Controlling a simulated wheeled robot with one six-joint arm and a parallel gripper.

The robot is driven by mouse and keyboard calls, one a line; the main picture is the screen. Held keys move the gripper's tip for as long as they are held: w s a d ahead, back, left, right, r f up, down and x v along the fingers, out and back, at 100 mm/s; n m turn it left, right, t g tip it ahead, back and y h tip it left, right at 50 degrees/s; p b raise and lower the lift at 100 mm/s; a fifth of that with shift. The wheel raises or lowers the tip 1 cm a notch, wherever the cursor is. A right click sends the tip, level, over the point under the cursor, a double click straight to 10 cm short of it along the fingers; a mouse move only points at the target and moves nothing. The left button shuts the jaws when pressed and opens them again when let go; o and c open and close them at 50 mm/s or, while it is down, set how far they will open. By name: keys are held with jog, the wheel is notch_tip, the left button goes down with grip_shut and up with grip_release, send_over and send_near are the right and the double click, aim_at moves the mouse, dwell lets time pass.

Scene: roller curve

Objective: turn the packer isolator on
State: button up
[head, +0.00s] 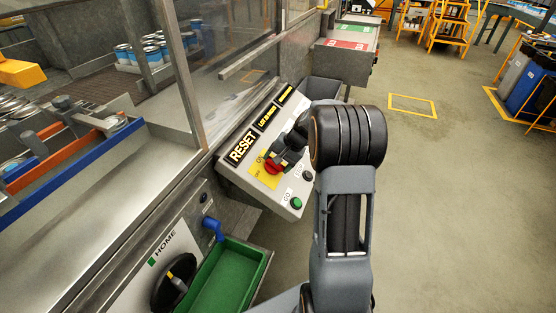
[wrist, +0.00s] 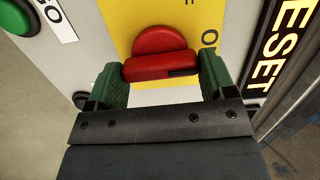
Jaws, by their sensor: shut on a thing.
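The packer isolator is a red rotary knob (head: 272,168) on a yellow plate (head: 258,177), set in the sloping grey control panel. In the wrist view the red knob (wrist: 160,66) has its bar lying nearly level across the picture. My gripper (wrist: 160,70) is shut on the knob, with a green finger pad at each end of the bar. In the head view my gripper (head: 285,157) reaches down to the knob from the upper right. Lettering on the yellow plate (wrist: 120,15) is partly cut off or hidden, so I cannot read the knob's setting.
A RESET label (head: 242,147) and other lit labels line the panel's upper left edge. A green GO button (head: 296,203) and a dark button (head: 308,175) sit close by. A HOME panel with a black knob (head: 174,283) and a green tray (head: 228,283) are nearer. Floor at right is open.

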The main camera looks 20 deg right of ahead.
jog(key=shift+m, duration=0.3)
jog(key=o, duration=0.9)
jog(key=shift+r, duration=0.1)
jog(key=v, duration=1.3)
jog(key=shift+d+r, duration=0.2)
jog(key=shift+r, duration=0.1)
